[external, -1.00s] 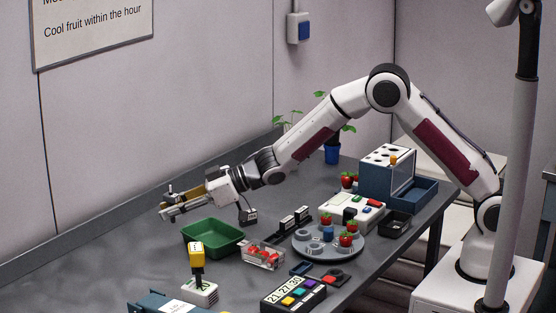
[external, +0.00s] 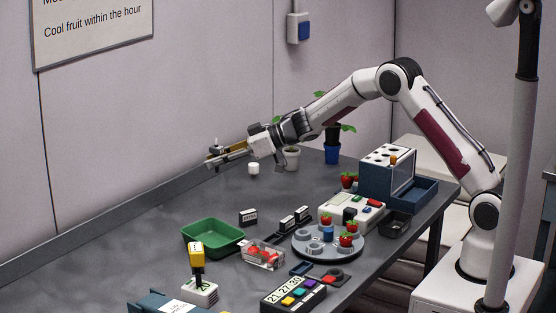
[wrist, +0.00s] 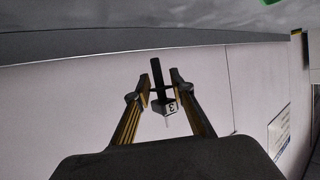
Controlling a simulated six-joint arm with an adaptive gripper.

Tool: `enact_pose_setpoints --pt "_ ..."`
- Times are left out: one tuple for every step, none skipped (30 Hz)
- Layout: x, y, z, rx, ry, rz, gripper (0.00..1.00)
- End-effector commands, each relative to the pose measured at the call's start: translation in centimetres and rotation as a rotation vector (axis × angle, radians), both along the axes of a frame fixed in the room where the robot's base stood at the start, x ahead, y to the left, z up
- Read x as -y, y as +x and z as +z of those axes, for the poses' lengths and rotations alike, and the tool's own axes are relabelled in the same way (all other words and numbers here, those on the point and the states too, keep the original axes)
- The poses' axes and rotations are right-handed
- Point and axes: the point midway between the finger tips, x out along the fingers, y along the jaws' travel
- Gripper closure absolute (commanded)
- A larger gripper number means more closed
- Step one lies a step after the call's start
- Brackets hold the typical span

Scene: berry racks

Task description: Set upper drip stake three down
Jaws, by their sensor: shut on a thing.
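My gripper (external: 212,158) is raised above the table near the back wall, well clear of the surface. In the wrist view my gripper (wrist: 161,80) is shut on a dark, slim drip stake (wrist: 157,75). The stake carries a white tag marked 3 and a thin pale tip. In the external view the stake is too small to make out clearly at the fingertips.
A green tray (external: 213,239), a label block (external: 247,217), a clear punnet (external: 263,256) and a round grey rack (external: 329,245) stand on the table. The left table area is clear.

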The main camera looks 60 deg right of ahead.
Motion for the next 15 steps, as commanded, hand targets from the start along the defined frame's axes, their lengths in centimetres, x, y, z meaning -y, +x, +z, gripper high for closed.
enact_pose_setpoints --pt "1.7 0.1 0.1 0.001 -0.001 -0.001 0.87" --pt "2.4 0.0 0.2 0.001 0.0 0.004 0.87" --pt "3.4 -0.1 0.2 0.0 0.001 0.009 0.87" --pt "4.2 -0.2 0.2 0.0 0.0 0.016 0.87" --pt "4.9 -0.3 0.2 0.0 0.0 0.022 0.87" --pt "5.8 -0.5 0.3 -0.001 0.001 0.03 0.87" --pt "6.5 -0.7 0.2 -0.001 -0.001 0.039 0.87" --pt "7.2 -0.9 0.3 -0.002 0.001 0.048 0.87" --pt "8.0 -1.2 0.3 -0.001 0.002 0.062 0.87" --pt "8.7 -1.5 0.2 -0.002 0.001 0.073 0.87" --pt "9.2 -1.9 0.2 -0.001 0.001 0.087 0.87" --pt "9.9 -2.3 0.2 -0.001 0.001 0.108 0.87" --pt "10.3 -2.8 0.1 -0.002 0.001 0.125 0.87" --pt "10.5 -3.2 0.1 -0.001 0.001 0.143 0.87" --pt "10.8 -3.8 -0.1 -0.003 0.002 0.167 0.87"
